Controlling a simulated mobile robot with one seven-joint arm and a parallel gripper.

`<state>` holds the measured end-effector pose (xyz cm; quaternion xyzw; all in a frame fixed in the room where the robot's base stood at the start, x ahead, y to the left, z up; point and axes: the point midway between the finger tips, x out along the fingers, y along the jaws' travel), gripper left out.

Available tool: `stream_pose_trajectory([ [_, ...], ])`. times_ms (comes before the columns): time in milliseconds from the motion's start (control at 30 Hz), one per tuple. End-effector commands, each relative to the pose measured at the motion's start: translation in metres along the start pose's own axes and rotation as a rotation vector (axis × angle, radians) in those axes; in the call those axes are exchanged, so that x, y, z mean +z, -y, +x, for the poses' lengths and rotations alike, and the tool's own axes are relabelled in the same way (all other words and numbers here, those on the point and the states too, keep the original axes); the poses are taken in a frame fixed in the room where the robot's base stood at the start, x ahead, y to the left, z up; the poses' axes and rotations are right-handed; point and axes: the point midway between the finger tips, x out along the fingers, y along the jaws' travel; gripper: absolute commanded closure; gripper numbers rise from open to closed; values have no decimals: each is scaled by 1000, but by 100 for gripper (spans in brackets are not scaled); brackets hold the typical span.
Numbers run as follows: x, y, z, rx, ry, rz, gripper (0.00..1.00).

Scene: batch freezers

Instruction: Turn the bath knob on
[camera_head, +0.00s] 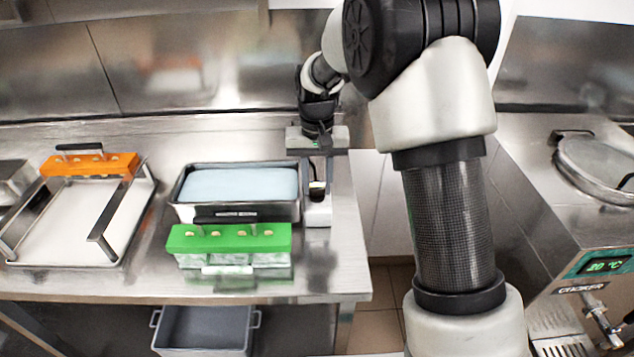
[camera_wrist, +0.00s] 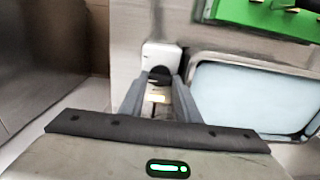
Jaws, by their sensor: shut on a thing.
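The bath (camera_head: 290,211) is a metal tub of pale blue liquid on the steel counter. A light control unit (camera_head: 317,215) stands at its right side, with a dark round bath knob (camera_head: 317,195) on it. My gripper (camera_head: 317,186) reaches down from behind onto this unit. In the wrist view, the two grey fingers of my gripper (camera_wrist: 161,84) are shut on the dark knob (camera_wrist: 160,73), one on each side. The control unit (camera_wrist: 160,52) shows beyond the fingertips. The knob is partly hidden by the fingers, and its turn angle cannot be told.
A green mold holder (camera_head: 228,238) stands just in front of the bath. An orange holder (camera_head: 90,165) sits behind a white metal tray (camera_head: 75,220) at left. A grey bin (camera_head: 205,330) is under the counter. A cooker (camera_head: 600,265) stands at right, across a floor gap.

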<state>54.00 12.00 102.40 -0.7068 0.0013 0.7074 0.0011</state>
Motion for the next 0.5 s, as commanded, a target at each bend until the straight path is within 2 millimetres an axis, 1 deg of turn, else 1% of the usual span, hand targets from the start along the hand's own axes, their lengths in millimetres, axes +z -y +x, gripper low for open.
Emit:
stream_pose_trajectory([
  [433, -1, 0, -1, -1, -2, 11, 93],
  [467, -1, 0, -1, -1, -2, 11, 65],
  [500, -1, 0, -1, -1, -2, 11, 59],
])
